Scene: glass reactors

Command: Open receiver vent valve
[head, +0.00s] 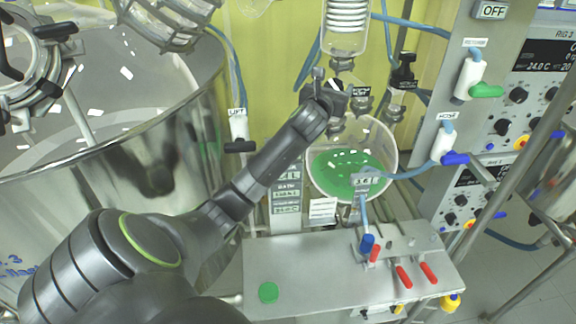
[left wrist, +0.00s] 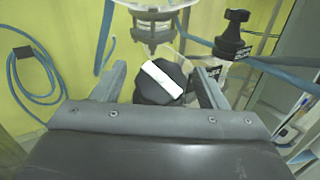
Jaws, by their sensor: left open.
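A black round knob with a white bar across its face (left wrist: 162,82) sits between the two fingers of my left gripper (left wrist: 163,86) in the left wrist view. The fingers are open, one on each side of it, and I see gaps between them and the knob. In the head view my left gripper (head: 326,92) is at the valve fittings above the round glass receiver (head: 385,135), which holds green liquid. A second black valve (head: 403,76) with a black tag stands to the right; it also shows in the left wrist view (left wrist: 233,36). The tag lettering is too small to read.
A large steel vessel (head: 190,130) fills the left. A grey bench plate (head: 320,275) with red and blue levers lies below the receiver. A control panel (head: 500,150) stands at right. Blue hoses (head: 312,65) run around the glassware.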

